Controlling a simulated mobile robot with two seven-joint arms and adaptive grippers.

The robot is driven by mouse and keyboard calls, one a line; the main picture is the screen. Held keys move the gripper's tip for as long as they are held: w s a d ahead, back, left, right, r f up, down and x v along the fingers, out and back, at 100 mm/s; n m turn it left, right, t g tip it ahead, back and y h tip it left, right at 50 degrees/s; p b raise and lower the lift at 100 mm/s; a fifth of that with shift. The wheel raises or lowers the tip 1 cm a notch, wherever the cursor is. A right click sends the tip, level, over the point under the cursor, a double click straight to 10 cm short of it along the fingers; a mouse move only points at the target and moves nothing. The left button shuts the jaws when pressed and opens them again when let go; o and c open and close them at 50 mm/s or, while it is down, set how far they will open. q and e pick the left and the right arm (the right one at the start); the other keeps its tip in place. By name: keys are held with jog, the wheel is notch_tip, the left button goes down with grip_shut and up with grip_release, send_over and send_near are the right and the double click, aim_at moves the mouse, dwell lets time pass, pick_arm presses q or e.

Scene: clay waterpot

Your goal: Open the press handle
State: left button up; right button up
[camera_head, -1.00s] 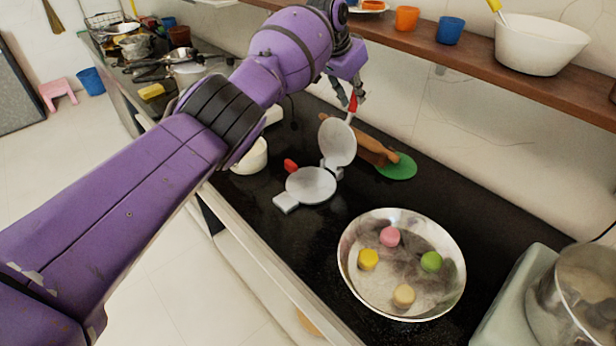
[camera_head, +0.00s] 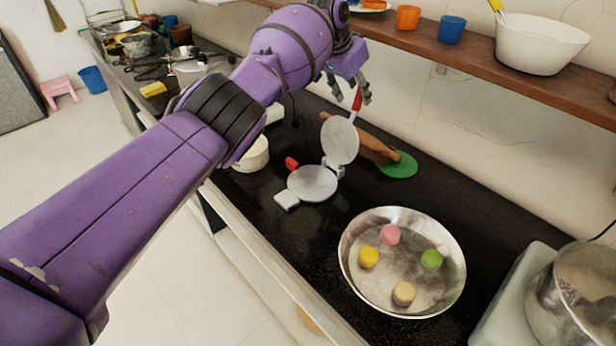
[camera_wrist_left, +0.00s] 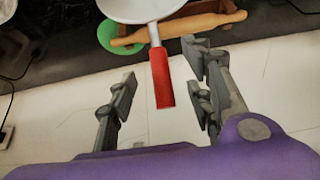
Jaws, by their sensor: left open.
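The metal press has a round base plate (camera_head: 313,184) on the black counter. Its round lid (camera_head: 340,141) stands raised at a steep angle, away from the base. The lid's red handle (camera_head: 357,99) points up. In the left wrist view the red handle (camera_wrist_left: 162,80) lies between the spread fingers, with a gap on both sides. My left gripper (camera_head: 352,90) is open at the handle's upper end; it also shows in the left wrist view (camera_wrist_left: 158,82). A separate red grip (camera_head: 291,163) shows beside the base plate. My right gripper is out of view.
A rolling pin (camera_head: 376,152) and a green disc (camera_head: 401,166) lie behind the press. A metal pan (camera_head: 360,283) with several coloured dough balls stands in front. A white pot (camera_head: 254,157) is at the left. A wooden shelf (camera_head: 480,62) runs above.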

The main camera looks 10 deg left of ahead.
pick_arm(q)
jog(key=shift+p+v, duration=0.6)
jog(key=shift+v, duration=0.5)
jog(key=p+v, duration=0.3)
jog(key=v, duration=0.3)
jog(key=shift+w+p, duration=0.1)
jog(key=shift+p, duration=0.25)
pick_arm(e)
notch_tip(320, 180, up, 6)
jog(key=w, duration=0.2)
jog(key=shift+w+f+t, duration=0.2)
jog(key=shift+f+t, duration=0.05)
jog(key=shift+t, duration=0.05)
pick_arm(q)
jog(key=shift+f, duration=0.1)
